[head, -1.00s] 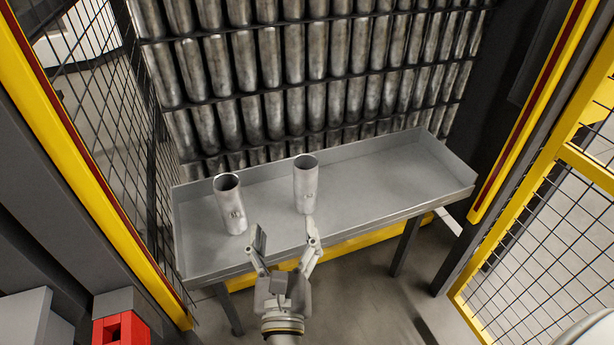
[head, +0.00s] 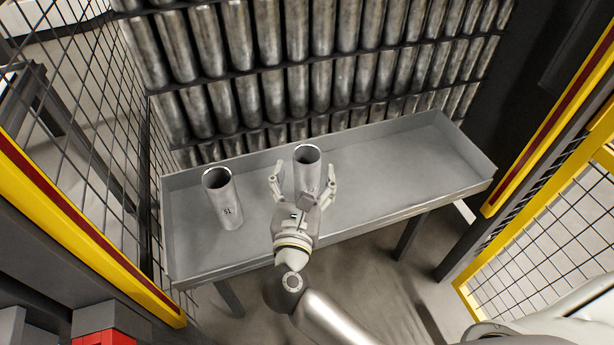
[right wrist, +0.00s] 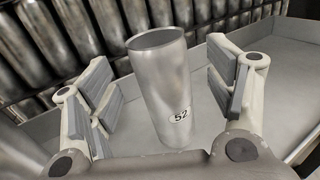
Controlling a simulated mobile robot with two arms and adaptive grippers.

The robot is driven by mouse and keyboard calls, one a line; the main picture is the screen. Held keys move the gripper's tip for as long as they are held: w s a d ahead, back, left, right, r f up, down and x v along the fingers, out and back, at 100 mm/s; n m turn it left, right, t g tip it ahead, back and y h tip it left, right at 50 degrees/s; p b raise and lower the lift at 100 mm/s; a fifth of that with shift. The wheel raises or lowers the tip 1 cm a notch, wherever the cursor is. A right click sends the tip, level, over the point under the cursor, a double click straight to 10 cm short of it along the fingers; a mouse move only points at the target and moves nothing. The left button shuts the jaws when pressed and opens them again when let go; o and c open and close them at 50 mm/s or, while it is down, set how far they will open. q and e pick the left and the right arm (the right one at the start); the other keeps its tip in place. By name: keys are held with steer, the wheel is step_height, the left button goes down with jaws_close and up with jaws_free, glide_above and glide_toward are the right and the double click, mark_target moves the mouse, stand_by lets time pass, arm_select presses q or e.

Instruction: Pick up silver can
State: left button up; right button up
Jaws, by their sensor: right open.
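Two silver cans stand upright on a grey metal tray table (head: 390,165). The left can (head: 222,200) has a label that seems to read 51. The right can (head: 308,170) stands near the middle of the tray. In the right wrist view this can (right wrist: 165,85) shows a round label reading 52. My right gripper (head: 305,182) is open, with one finger on each side of the right can. In the right wrist view, gaps show between the can and both finger pads. The gripper hides the can's lower part in the head view. My left gripper is not in view.
Racks with rows of silver cans (head: 320,85) rise behind the tray. The tray has a raised rim, and its right half is clear. Mesh fences with yellow posts (head: 75,240) stand on both sides. A red block (head: 100,338) shows at bottom left.

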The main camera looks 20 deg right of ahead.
steer(key=x, duration=0.4)
steer(key=shift+w, duration=0.15)
steer(key=shift+c, duration=0.2)
steer(key=c, duration=0.8)
